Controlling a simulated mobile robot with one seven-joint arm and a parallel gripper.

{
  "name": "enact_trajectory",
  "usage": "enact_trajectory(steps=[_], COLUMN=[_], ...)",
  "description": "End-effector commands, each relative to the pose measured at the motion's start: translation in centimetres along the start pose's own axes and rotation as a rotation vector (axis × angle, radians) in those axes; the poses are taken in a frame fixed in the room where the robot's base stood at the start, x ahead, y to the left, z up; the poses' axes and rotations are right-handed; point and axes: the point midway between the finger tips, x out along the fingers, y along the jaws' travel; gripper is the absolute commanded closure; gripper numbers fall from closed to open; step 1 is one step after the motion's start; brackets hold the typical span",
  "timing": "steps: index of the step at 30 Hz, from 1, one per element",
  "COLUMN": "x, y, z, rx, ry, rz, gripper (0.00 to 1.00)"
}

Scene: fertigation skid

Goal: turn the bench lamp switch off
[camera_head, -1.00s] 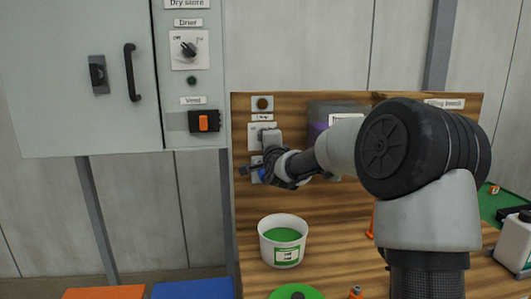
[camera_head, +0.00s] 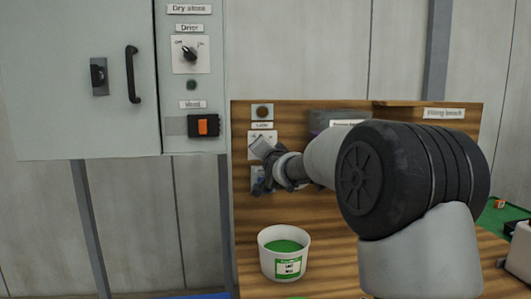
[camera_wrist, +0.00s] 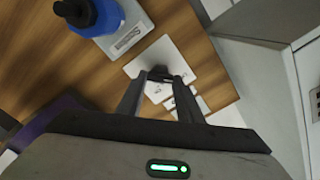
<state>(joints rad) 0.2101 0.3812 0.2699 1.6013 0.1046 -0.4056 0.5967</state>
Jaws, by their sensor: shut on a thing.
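The bench lamp switch is a white plate (camera_head: 257,138) on the wooden back panel, under a small label and a round brown indicator (camera_head: 262,111). In the wrist view the plate (camera_wrist: 184,68) carries a small black knob (camera_wrist: 159,72). My gripper (camera_wrist: 161,78) is shut on this knob, with a fingertip on each side. In the head view my gripper (camera_head: 264,150) is tilted against the plate and hides most of the knob. I cannot read the knob's setting or tell whether the indicator is lit.
A white tub (camera_head: 284,262) with green contents stands on the bench below. The grey cabinet with the drier knob (camera_head: 190,53) and orange vent switch (camera_head: 203,127) is at left.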

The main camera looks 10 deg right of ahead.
Motion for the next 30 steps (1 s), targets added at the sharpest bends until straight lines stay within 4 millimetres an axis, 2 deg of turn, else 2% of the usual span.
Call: enact_trajectory(steps=[16, 17, 19, 30], x=[0.0, 0.0, 0.0, -0.33], y=[0.01, 0.01, 0.01, -0.03], z=[0.09, 0.09, 0.09, -0.02], rx=[-0.025, -0.025, -0.024, -0.023], ry=[-0.002, -0.002, -0.002, 0.0], rz=[0.0, 0.0, 0.0, 0.0], gripper=[0.9, 0.62, 0.5, 0.48])
